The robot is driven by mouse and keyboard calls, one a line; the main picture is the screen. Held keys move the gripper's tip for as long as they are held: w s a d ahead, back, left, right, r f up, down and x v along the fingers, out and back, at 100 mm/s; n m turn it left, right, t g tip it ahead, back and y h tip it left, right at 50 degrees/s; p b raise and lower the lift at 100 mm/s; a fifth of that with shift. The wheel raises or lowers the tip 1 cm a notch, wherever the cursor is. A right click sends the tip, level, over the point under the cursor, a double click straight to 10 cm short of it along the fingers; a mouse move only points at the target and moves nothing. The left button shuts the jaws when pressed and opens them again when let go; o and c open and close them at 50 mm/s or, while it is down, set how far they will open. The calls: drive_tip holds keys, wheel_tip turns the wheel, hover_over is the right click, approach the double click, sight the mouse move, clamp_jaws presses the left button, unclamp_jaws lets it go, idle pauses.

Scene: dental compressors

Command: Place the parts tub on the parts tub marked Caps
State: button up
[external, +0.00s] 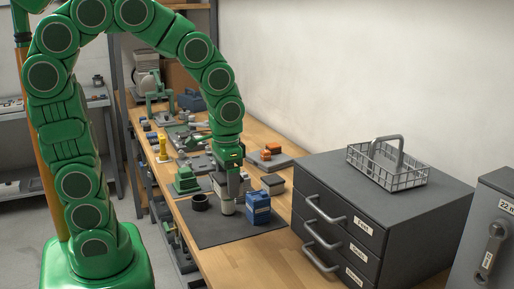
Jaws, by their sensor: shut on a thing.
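My gripper (229,194) points down over the dark mat (225,238) on the wooden bench. I cannot tell whether the gripper touches the blue tub. A small dark grey tub (272,184) stands behind it.
A dark drawer cabinet (345,225) with a wire basket (386,165) on top is at the right. The mat's front is clear.

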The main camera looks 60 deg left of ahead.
drive_tip(key=w+a+r, duration=0.2)
drive_tip(key=w+a, duration=0.4)
hover_over(273, 178)
drive_tip(key=f, duration=0.8)
drive_tip(key=shift+s+d+f, duration=0.1)
drive_tip(key=shift+s+d, duration=0.05)
drive_tip(key=shift+s, duration=0.2)
drive_tip(key=shift+w+f, duration=0.25)
drive_tip(key=shift+f, duration=1.6)
drive_tip(key=shift+f, duration=0.1)
drive_tip(key=o, duration=1.2)
drive_tip(key=shift+o, duration=0.2)
